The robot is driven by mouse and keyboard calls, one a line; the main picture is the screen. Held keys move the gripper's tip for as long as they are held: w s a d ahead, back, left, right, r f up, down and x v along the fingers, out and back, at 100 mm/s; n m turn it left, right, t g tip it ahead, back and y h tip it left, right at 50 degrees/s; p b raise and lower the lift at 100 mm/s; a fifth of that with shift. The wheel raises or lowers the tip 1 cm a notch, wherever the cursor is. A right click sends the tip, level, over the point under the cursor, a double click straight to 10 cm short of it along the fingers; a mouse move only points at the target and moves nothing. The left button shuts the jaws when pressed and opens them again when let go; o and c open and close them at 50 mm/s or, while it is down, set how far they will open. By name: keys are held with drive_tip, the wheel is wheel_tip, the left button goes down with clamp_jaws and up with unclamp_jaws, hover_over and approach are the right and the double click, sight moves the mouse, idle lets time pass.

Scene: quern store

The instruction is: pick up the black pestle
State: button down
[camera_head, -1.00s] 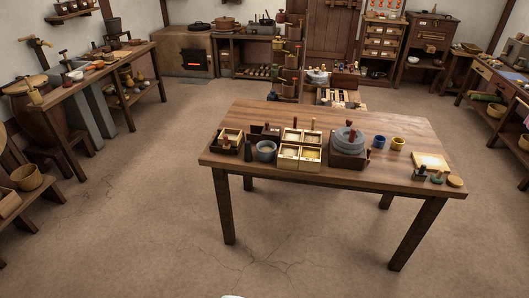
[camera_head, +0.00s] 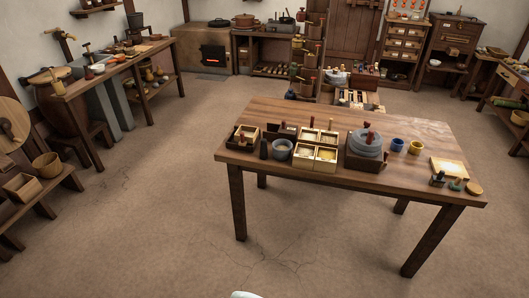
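A small black upright object (camera_head: 264,149), which looks like the black pestle, stands near the front left edge of the wooden table (camera_head: 330,178). It is just left of a grey stone bowl (camera_head: 282,152), seemingly apart from it. Another small dark object (camera_head: 437,179) stands at the table's right front corner; it is too small to tell what it is. My gripper is not in view; only a white rounded piece, probably mine, shows at the bottom edge.
Open wooden boxes (camera_head: 325,154) and a grey round quern (camera_head: 367,141) on a dark base stand behind and right of the bowl. The floor before the table is clear. A side bench (camera_head: 160,75) runs along the left.

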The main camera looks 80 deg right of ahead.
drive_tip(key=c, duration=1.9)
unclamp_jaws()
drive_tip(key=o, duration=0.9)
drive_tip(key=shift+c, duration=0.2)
